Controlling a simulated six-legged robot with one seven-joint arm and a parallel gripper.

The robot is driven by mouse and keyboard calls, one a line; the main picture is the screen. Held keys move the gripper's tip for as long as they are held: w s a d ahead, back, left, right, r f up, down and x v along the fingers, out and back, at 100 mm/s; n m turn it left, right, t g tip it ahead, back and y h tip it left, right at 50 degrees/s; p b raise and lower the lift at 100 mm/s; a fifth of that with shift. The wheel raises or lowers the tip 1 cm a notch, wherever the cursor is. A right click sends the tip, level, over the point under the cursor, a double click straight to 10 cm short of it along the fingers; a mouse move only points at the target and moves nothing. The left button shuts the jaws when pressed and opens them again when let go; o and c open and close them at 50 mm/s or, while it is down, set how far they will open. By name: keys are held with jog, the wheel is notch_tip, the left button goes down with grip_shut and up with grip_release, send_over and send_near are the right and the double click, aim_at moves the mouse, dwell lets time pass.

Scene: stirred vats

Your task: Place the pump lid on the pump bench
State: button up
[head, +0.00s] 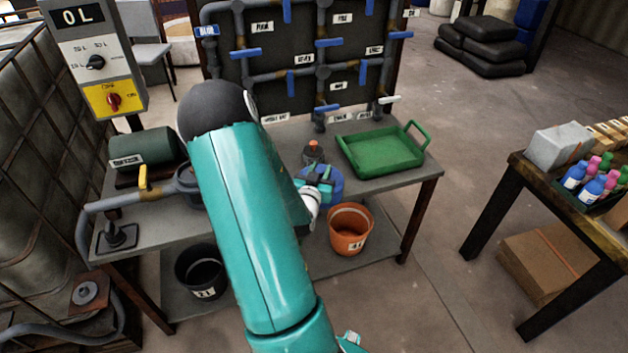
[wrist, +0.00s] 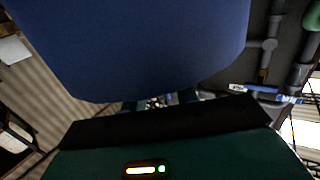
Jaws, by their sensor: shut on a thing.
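The pump lid is a blue round piece (head: 335,180) in the head view, over the right part of the pump bench. My gripper (head: 321,187) is shut on it. In the wrist view the blue lid (wrist: 150,45) fills the upper middle, right in front of the gripper. The pump bench (head: 384,186) is a grey-topped table with dark legs. A green pump motor (head: 143,147) stands at its left, and a grey pump body (head: 187,186) is partly hidden behind my arm. I cannot tell the gap between lid and bench top.
A green tray (head: 380,152) takes up the bench's right back. A small orange-capped bottle (head: 313,152) stands behind the lid. A pipe board with blue valves (head: 327,109) rises behind. An orange bucket (head: 349,232) and a black bucket (head: 202,272) sit lower down. The bench's right front is bare.

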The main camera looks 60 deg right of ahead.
jog(key=shift+w+d+f, duration=0.65)
jog(key=shift+d+f, duration=0.4)
jog(key=shift+f, duration=0.65)
jog(key=shift+w+d+f, duration=0.7)
jog(key=shift+d+f, duration=0.35)
jog(key=shift+f, duration=0.6)
jog(key=shift+w+d+f, duration=0.65)
jog(key=shift+d+f, duration=0.4)
jog(key=shift+f, duration=0.65)
jog(key=shift+f, duration=0.1)
jog(key=o, duration=1)
jog(key=shift+o, duration=0.2)
jog(key=s+a, duration=0.2)
jog(key=a, duration=0.9)
jog(key=shift+a+r, duration=0.4)
jog(key=shift+r, duration=0.05)
